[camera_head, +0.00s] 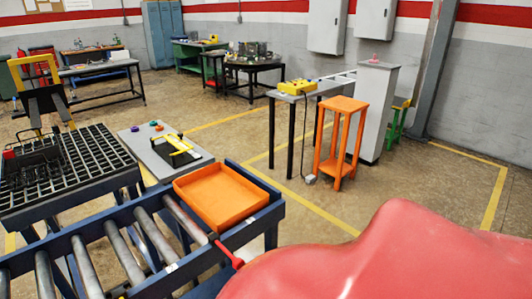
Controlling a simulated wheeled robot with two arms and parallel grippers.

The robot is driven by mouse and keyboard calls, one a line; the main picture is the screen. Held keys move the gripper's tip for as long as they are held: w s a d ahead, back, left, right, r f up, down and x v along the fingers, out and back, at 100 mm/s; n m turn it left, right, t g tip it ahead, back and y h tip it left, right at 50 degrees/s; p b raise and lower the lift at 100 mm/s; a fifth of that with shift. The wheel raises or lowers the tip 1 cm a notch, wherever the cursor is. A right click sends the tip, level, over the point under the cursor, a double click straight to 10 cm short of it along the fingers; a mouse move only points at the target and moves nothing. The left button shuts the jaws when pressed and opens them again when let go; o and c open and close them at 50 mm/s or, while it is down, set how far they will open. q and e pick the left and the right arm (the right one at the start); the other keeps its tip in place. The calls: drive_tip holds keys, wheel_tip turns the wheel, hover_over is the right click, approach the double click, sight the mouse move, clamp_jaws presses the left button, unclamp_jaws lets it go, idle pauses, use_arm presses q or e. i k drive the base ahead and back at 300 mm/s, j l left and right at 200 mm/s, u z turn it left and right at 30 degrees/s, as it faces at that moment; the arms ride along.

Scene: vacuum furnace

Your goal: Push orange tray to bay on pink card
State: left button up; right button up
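The orange tray (262,190) is shallow, with raised walls, and looks empty. It sits at the far right end of a blue-framed roller conveyor (122,252), past the bare metal rollers. I cannot make out a pink card or a marked bay. A small pink object (374,59) sits on top of a grey cabinet (381,105) at the back right, but its shape is too small to tell. Neither of my grippers is in view.
A red handle (229,255) sticks out at the conveyor's near side. A black grid table (108,150) and a grey side table (141,141) adjoin on the left. An orange stand (357,107) is further back. A large red surface covers the lower right.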

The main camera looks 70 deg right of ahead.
sight(222, 198)
drive_tip(key=z, duration=1.8)
drive_tip(key=i+l+u, duration=0.1)
drive_tip(key=l, duration=0.15)
